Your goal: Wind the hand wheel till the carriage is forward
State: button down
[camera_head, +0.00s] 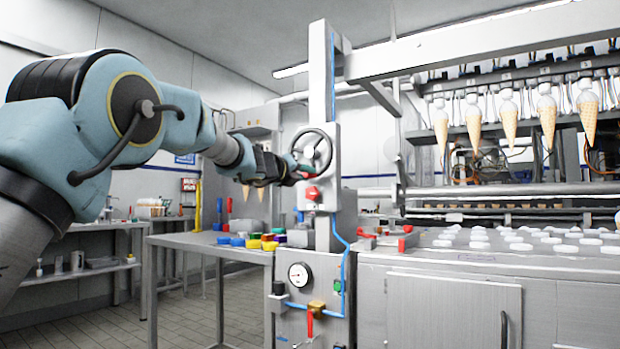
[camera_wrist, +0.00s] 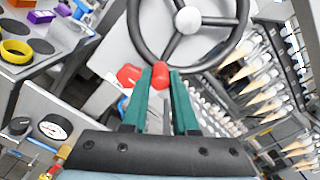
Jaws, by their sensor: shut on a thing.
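The hand wheel (camera_head: 309,151) is a dark spoked ring with a pale hub on a grey upright housing. It also shows in the wrist view (camera_wrist: 188,20), cut off by the top edge. My gripper (camera_head: 290,168) is at the wheel's lower left. In the wrist view, its green fingers are shut on the wheel's red handle (camera_wrist: 160,70), at the rim's lower side. Several cones (camera_head: 509,122) hang in holders from a rail (camera_head: 480,73) at the upper right. I cannot tell which part is the carriage or how far forward it is.
A red button (camera_head: 313,193) sits just below the wheel. A gauge (camera_head: 299,274) and blue hose are on the cabinet beneath. A side table (camera_head: 190,240) with coloured rings stands left. White discs cover the machine top (camera_head: 450,262) at right.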

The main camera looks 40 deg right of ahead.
jog(key=m, duration=0.1)
jog(key=w, duration=0.1)
jog(key=w+m+b, duration=0.1)
jog(key=shift+a+f+m, duration=0.25)
jog(key=shift+f+m, duration=0.05)
jog(key=shift+f, duration=0.05)
jog(key=shift+w+r, duration=0.1)
jog(key=shift+w, duration=0.05)
jog(key=c, duration=0.7)
grip_release()
jog(key=shift+r, duration=0.1)
jog(key=shift+a, duration=0.1)
jog(key=b+v, duration=0.2)
jog(key=v, duration=0.8)
jog(key=shift+s+a+b, duration=0.2)
jog(key=shift+a+b, duration=0.1)
jog(key=shift+b, duration=0.05)
